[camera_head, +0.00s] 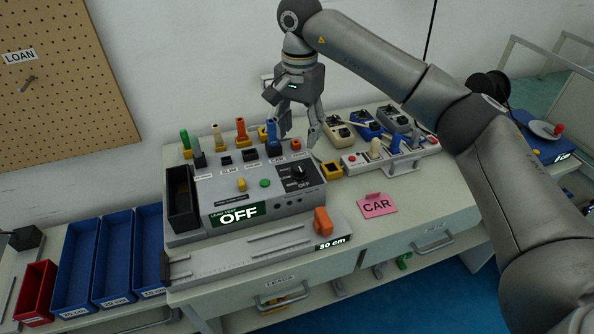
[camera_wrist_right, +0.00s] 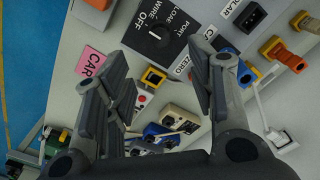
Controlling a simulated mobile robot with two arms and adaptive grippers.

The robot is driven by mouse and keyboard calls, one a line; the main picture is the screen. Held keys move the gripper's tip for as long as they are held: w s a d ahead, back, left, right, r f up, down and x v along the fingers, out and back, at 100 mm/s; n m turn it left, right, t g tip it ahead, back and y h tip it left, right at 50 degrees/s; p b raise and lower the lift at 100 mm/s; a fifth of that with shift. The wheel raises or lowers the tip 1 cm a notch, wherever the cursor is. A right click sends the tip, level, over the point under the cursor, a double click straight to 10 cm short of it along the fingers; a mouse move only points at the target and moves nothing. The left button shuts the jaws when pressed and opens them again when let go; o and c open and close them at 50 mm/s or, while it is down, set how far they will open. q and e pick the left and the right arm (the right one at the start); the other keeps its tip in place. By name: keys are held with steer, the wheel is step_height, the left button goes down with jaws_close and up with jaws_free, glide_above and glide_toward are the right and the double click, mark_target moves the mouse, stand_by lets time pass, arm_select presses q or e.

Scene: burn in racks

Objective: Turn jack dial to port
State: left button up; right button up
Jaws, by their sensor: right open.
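The jack dial, a black knob (camera_head: 299,173), sits at the right end of the grey tester's top panel (camera_head: 225,192). It also shows as a black dial (camera_wrist_right: 159,38) in the right wrist view, with WIRE, OFF, LOAD and PORT printed around it. The tester's display (camera_head: 238,214) reads OFF. My right gripper (camera_head: 299,137) is open and empty, pointing down above and behind the dial. In the wrist view its fingers (camera_wrist_right: 160,82) are apart, with the dial beyond them. My left gripper is out of view.
Several coloured plugs (camera_head: 240,130) stand along the tester's back edge. A switch box (camera_head: 392,155) and meters (camera_head: 366,130) lie to the right. A pink CAR card (camera_head: 376,206) lies on the bench. Blue bins (camera_head: 113,257) stand left. An orange slider (camera_head: 322,220) is on the front rail.

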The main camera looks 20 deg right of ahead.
mark_target(299, 167)
step_height(299, 167, down, 11)
steer(key=shift+r+p, duration=0.2)
steer(key=shift+p, duration=0.55)
steer(key=c, duration=1)
